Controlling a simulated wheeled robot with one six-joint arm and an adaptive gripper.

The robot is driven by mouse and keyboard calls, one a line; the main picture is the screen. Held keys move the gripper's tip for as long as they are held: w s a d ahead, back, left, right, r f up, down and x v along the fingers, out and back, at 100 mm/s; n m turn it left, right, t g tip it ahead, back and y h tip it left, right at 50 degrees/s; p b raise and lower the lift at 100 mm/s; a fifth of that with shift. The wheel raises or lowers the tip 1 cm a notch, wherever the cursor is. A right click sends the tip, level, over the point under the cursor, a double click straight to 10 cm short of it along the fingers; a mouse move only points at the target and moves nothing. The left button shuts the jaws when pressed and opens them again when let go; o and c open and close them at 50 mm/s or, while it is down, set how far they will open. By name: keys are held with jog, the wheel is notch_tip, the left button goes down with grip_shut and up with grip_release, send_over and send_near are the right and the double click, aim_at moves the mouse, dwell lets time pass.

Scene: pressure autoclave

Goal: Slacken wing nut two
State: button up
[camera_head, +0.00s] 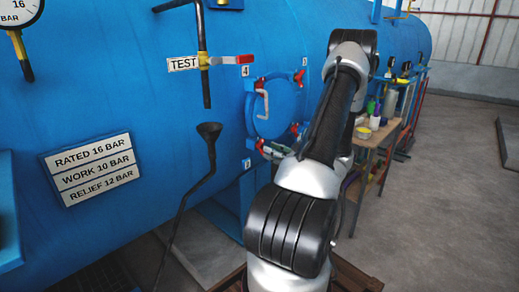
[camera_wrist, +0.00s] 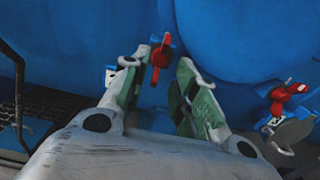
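In the wrist view my gripper (camera_wrist: 164,62) is open, with a green-padded finger on each side. A red wing nut (camera_wrist: 160,57) stands between and just beyond the fingertips, on the blue vessel; I see no contact. A small white number plate (camera_wrist: 110,76) is partly hidden by the left finger, and its number is unreadable. A second red wing nut (camera_wrist: 287,92) is at the right. In the head view the round blue hatch (camera_head: 277,108) has red wing nuts around its rim. My gripper (camera_head: 272,150) is at its lower edge. I cannot tell which nut is number two.
A red-handled test valve (camera_head: 232,60) and a black funnel pipe (camera_head: 209,130) are left of the hatch. A wooden bench (camera_head: 378,140) with bottles stands right of my arm. Open floor (camera_head: 440,190) lies further right.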

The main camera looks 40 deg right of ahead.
aim_at(262, 147)
jog(key=w, duration=0.6)
jog(key=shift+a, duration=0.25)
grip_shut()
